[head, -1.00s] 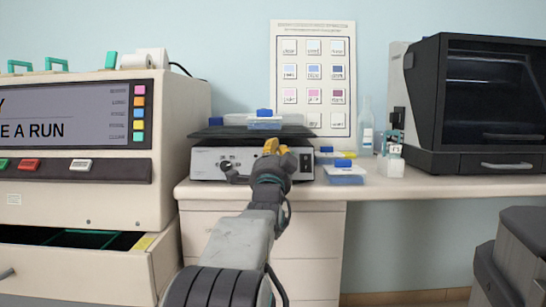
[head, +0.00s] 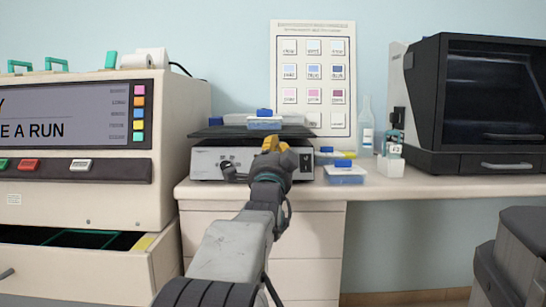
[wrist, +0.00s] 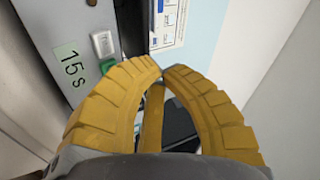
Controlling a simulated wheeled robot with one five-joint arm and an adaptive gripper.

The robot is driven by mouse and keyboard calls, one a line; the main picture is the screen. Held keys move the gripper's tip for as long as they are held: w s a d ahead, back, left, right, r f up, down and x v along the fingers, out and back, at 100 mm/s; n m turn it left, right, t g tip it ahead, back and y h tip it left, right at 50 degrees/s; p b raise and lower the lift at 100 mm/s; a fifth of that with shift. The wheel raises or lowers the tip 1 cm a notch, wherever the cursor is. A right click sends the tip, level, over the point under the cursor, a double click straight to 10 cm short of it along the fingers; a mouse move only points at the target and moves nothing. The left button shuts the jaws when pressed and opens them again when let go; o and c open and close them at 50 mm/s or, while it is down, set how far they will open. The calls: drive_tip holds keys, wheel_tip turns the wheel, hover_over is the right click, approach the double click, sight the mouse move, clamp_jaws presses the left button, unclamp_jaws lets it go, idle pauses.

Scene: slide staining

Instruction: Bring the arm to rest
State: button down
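My arm reaches forward over the bench front in the head view. My gripper (head: 271,146) is in front of the white boxy device (head: 207,163) with a dark flat top. In the wrist view the two yellow ribbed fingers of my gripper (wrist: 161,69) curve together and their tips meet. Nothing shows held between them.
A blue-lidded container (head: 264,123) sits on the device's top; another blue-lidded box (head: 344,174) is on the bench (head: 440,187) to the right. A bottle (head: 366,138) and dark cabinet (head: 490,95) stand farther right. A stainer with an open drawer (head: 150,262) is left.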

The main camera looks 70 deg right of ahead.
idle(0.5)
drive_tip(key=w+a+r+n+t+y+p, duration=0.2)
drive_tip(key=w+a+n+t+y+p, duration=0.35)
drive_tip(key=w+p, duration=0.7)
drive_tip(key=w+a+n+y+p, duration=0.4)
drive_tip(key=w+a+n+p, duration=0.1)
drive_tip(key=a, duration=0.5)
drive_tip(key=w+a+n+y+p, duration=0.4)
drive_tip(key=a+p, duration=0.1)
drive_tip(key=a, duration=0.5)
drive_tip(key=s+a+n+g+y+p, duration=0.2)
drive_tip(key=a+n+y+p, duration=0.45)
drive_tip(key=a, duration=0.85)
drive_tip(key=s+a+n+g+y+p, duration=0.2)
drive_tip(key=s+a+n+g+p, duration=0.3)
drive_tip(key=s+a+n+p, duration=0.4)
drive_tip(key=s+a+r+p, duration=0.1)
drive_tip(key=s+a+p, duration=0.2)
drive_tip(key=s+p, duration=0.1)
drive_tip(key=shift+s+a+n, duration=0.15)
drive_tip(key=shift+s+n, duration=0.15)
